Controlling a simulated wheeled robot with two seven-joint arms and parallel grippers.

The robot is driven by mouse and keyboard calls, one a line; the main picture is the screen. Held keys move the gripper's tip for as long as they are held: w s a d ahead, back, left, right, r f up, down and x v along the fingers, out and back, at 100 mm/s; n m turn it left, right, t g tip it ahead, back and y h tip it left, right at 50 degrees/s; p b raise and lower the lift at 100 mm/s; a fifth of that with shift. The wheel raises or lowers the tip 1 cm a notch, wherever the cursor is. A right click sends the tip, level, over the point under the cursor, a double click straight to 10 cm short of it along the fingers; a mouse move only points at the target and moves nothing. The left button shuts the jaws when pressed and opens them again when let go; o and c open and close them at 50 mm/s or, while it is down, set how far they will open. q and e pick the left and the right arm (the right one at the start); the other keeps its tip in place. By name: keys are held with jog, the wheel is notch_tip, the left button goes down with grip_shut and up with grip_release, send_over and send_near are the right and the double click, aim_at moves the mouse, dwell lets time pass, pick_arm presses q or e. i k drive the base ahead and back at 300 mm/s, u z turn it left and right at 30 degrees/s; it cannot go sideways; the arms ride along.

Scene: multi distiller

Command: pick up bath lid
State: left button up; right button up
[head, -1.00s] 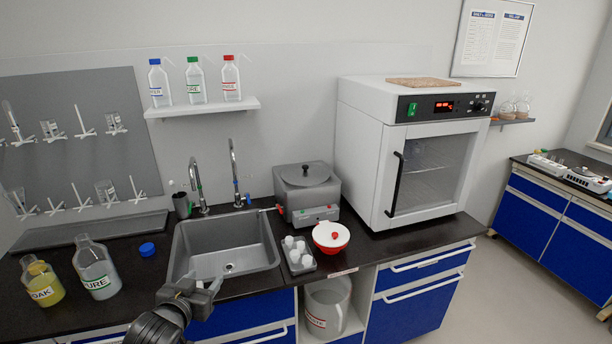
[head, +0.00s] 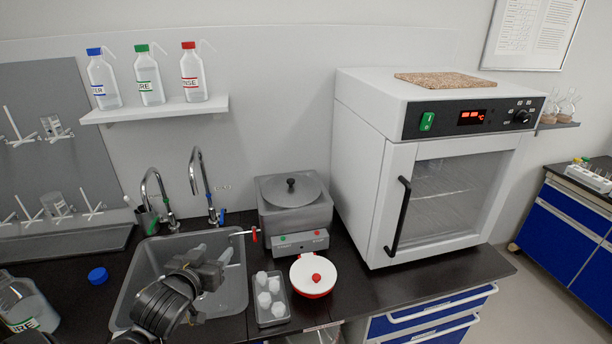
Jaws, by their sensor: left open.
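The bath lid (head: 284,194) is a round grey disc with a dark knob (head: 291,185) in its centre. It lies flat on top of the grey box-shaped bath (head: 284,217), which stands on the counter against the wall. My left gripper (head: 213,255) is open over the sink, to the left of the bath and nearer to me. It is clear of the lid and I see nothing between its fingers. My right gripper is not in view.
A tray (head: 258,307) of white pieces and a white-and-red bowl with a red-knobbed lid (head: 312,266) stand before the bath. Two taps (head: 202,180) rise behind the sink (head: 137,275). The white oven (head: 360,170) stands close on the right.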

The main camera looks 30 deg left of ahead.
aim_at(289, 190)
jog(key=i, duration=1)
